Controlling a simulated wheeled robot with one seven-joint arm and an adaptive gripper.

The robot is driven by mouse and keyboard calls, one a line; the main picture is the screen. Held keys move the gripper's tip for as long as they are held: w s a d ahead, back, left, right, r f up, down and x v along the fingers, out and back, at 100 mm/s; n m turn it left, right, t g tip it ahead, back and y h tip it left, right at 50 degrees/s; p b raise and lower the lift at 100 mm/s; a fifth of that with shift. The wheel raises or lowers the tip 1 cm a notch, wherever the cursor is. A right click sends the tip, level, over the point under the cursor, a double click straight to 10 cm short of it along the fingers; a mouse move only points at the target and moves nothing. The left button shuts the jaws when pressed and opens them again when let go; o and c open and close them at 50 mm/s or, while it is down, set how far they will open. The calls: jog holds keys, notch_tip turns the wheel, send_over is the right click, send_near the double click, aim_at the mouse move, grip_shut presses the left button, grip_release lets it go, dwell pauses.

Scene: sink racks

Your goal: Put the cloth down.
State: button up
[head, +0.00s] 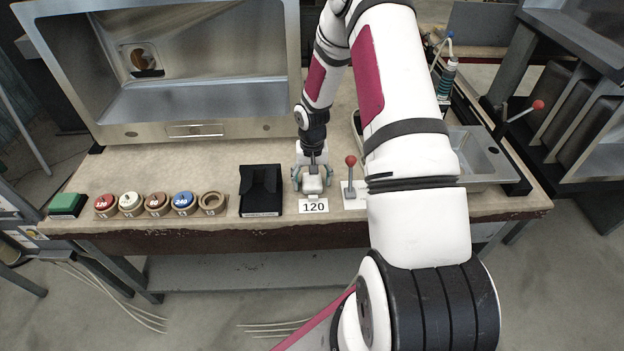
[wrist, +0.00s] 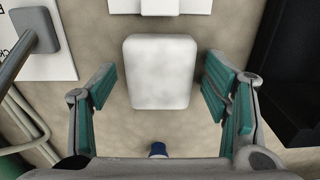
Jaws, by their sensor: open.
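The cloth (wrist: 161,71) shows in the wrist view as a white block-like pad with rounded corners. It lies on the worktop between the two fingers of my gripper (wrist: 163,88), with gaps on both sides. In the head view the cloth (head: 313,186) is a small white shape just behind the "120" label (head: 314,206). My gripper (head: 311,178) is open there, pointing down over it, and the fingers do not touch it. A small blue tip (wrist: 158,148) shows at the bottom of the wrist view; I cannot tell what it is.
A black holder (head: 261,190) stands left of my gripper, and a red-knobbed lever (head: 351,174) stands close on the right. Several numbered round pieces (head: 157,204) and a green block (head: 66,204) line the front left. A metal cabinet (head: 200,100) is behind; a sink (head: 480,155) is right.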

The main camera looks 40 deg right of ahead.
notch_tip(320, 180, up, 13)
notch_tip(320, 180, up, 12)
jog(key=n+h, duration=0.1)
jog(key=n, duration=0.1)
send_over(312, 180)
jog(key=s+a, duration=0.2)
jog(key=a, duration=0.3)
jog(key=s+a+r+n+t, duration=0.3)
jog(key=s+a+r, duration=0.7)
jog(key=s+r, duration=0.3)
jog(key=s+a+r+n+t+y, duration=0.1)
jog(key=s+a+r+t, duration=0.1)
jog(key=s, duration=0.6)
jog(key=a+r, duration=0.1)
jog(key=a, duration=0.1)
jog(key=shift+s+a+n, duration=0.25)
jog(key=shift+a+n, duration=0.1)
jog(key=shift+n, duration=0.05)
jog(key=shift+o, duration=0.5)
jog(key=shift+r, duration=0.1)
